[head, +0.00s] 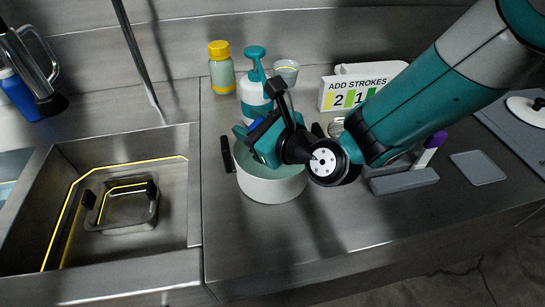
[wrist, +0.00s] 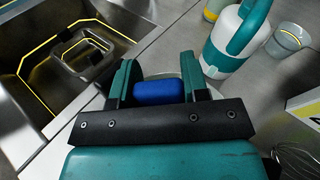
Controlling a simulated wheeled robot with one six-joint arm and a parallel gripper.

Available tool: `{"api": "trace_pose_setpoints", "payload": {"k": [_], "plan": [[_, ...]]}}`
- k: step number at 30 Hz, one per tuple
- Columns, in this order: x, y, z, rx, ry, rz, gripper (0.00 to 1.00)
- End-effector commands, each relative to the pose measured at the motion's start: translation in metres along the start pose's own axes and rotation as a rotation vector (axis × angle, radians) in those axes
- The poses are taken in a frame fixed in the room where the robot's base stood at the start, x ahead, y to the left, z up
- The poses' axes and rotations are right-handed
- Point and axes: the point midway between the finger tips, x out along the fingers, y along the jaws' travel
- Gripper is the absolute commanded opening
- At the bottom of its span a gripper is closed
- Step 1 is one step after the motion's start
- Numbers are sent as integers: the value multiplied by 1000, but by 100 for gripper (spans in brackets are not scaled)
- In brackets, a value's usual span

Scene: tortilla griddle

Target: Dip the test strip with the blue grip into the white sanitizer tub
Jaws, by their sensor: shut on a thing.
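The white sanitizer tub (head: 271,190), with pale green liquid in it, stands on the steel counter right of the sink. My gripper (head: 258,136) is over the tub's left and back part. In the wrist view my gripper (wrist: 158,88) is shut on the blue grip (wrist: 158,93) of the test strip, which sits between the teal fingers. A bit of the blue grip (head: 255,125) also shows in the head view. The strip below the grip is hidden, so I cannot tell whether it touches the liquid. My gripper and wrist cover much of the tub's opening.
A teal-and-white pump bottle (head: 254,92) stands close behind the tub, with a yellow-capped bottle (head: 221,68) and a small cup (head: 287,71) nearby. An "ADD STROKES" sign (head: 345,93) is behind right. A grey holder (head: 404,181) and a purple-gripped strip (head: 435,140) are right.

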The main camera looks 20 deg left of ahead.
Motion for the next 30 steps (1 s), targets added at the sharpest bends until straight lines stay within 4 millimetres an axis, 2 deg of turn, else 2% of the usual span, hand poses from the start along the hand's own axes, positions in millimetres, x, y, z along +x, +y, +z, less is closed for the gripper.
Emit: {"api": "trace_pose_setpoints", "payload": {"k": [14, 30], "plan": [[0, -1, 3, 0, 0, 0, 21], [-8, -11, 44, 0, 0, 0, 21]]}}
